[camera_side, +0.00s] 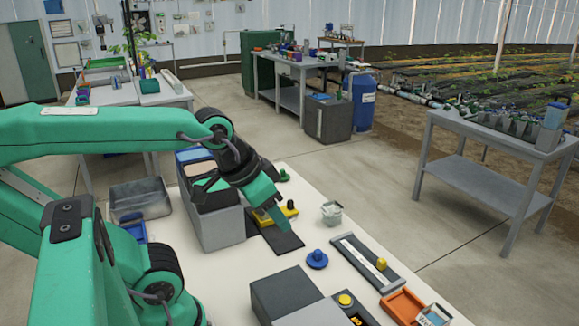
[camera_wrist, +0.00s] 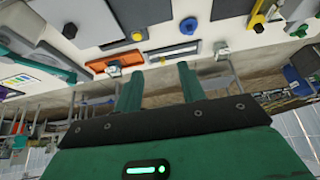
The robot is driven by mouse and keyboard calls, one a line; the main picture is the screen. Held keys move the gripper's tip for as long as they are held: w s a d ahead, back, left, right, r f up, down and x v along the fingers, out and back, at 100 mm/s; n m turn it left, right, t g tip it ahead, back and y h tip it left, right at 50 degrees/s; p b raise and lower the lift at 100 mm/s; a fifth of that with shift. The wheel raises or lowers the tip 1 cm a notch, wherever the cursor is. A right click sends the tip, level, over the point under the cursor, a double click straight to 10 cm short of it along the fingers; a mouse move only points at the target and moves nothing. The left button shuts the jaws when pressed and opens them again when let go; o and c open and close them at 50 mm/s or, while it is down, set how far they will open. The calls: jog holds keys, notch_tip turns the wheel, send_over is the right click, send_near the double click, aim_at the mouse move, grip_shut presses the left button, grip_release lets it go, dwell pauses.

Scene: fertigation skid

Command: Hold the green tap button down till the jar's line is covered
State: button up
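My gripper (camera_side: 272,218) hangs over the white table in the side view, beside a dark plate with a yellow piece (camera_side: 269,218). In the wrist view my gripper (camera_wrist: 157,76) has its two green fingers apart with nothing between them. A small green knob (camera_side: 284,175) stands beyond it near the table's far edge; I cannot tell whether this is the tap button. A small clear jar (camera_side: 331,212) stands right of my gripper; it seems to show in the wrist view (camera_wrist: 222,49). Its line and fill level are too small to tell.
A blue knob (camera_side: 317,261), a slide track with a yellow knob (camera_side: 382,263), an orange tray (camera_side: 402,306), a labelled cup (camera_side: 433,316) and a yellow button (camera_side: 345,299) lie toward the right and front. A grey box (camera_side: 217,226) stands left of my gripper.

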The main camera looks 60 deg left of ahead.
jog(key=shift+c, duration=0.2)
grip_shut()
dwell(1.4)
